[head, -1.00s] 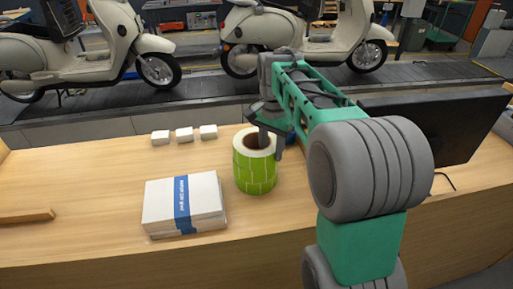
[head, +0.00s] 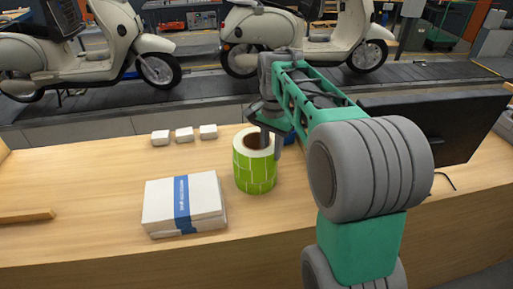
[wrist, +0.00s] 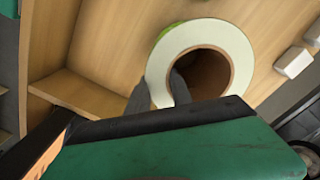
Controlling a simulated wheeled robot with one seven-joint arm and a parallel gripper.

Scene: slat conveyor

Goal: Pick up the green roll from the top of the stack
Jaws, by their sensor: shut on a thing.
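A stack of green label rolls (head: 254,173) with white tops and a hollow brown core stands upright on the wooden desk. The top green roll (head: 243,147) rests on the roll below. My gripper (head: 271,148) reaches down at the stack's right edge and is shut on the top roll's wall. In the wrist view one finger is inside the core and the other is outside the white ring (wrist: 159,65). The far finger is partly hidden in the head view.
A paper stack with a blue band (head: 183,204) lies left of the rolls. Three small white boxes (head: 184,134) stand behind it. A black monitor (head: 440,122) is on the right. Cream scooters (head: 290,38) stand on the dark slat conveyor (head: 200,88) behind the desk.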

